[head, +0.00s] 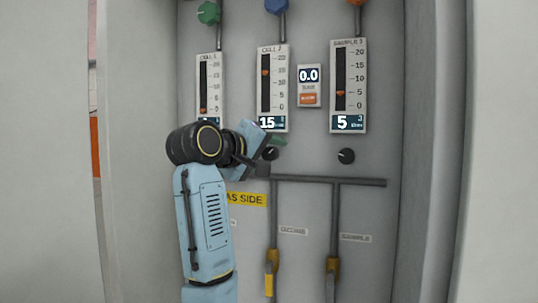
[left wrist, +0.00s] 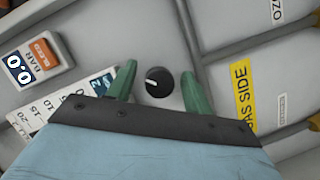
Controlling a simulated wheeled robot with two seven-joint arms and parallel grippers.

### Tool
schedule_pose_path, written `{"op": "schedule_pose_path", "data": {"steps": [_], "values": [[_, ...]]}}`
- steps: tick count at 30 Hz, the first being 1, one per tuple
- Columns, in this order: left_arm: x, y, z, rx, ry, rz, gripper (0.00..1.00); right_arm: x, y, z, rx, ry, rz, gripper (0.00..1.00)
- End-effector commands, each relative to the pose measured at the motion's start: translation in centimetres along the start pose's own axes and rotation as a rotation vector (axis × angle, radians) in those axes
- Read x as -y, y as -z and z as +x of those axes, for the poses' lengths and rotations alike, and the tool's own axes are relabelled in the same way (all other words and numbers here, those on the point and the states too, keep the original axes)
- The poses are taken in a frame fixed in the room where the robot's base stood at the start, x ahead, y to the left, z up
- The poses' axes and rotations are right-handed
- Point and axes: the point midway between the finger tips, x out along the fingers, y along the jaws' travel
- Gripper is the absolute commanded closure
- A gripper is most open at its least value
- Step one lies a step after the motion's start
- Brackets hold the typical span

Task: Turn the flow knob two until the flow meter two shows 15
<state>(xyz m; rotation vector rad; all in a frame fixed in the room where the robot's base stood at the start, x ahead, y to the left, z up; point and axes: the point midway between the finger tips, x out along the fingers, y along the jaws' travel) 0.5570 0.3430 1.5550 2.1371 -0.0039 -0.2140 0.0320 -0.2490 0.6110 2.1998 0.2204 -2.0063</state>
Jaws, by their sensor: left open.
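Flow meter two (head: 272,88) is the middle gauge on the panel in the head view. Its display reads 15 and its orange marker stands high on the scale. Flow knob two (head: 270,153) is the black knob below it, partly hidden by my left gripper (head: 274,148). In the left wrist view the black knob (left wrist: 158,79) with a white pointer line lies between the two green fingers of my left gripper (left wrist: 158,92). The fingers are open, with a gap on both sides of the knob. My right gripper is in neither view.
The right flow meter (head: 348,85) reads 5, with its own black knob (head: 346,156) below. The left flow meter (head: 209,85) has its display partly covered by my arm. A pressure display (head: 309,76) reads 0.0. Grey pipes (head: 335,181) run below the knobs. Cabinet walls flank the panel.

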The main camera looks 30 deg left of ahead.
Motion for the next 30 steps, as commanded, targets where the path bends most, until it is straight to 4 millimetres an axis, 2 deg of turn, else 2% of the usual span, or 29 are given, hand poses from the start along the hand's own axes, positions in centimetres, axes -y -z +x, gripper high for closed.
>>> {"op": "schedule_pose_path", "data": {"steps": [5,13,16,24,30], "values": [[0.0,0.1,-2.1,-0.006,-0.004,0.001,0.49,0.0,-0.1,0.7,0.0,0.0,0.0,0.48],[0.1,0.1,-8.6,-0.01,-0.006,0.002,0.49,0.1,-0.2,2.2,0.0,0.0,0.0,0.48],[0.1,0.2,-11.0,-0.011,-0.001,0.005,0.49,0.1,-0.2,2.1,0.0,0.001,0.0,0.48],[0.0,0.3,-12.8,-0.009,-0.002,0.002,0.49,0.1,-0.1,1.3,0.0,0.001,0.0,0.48],[0.0,0.1,-13.3,-0.003,-0.002,0.002,0.49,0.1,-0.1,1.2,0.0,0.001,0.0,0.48]]}}
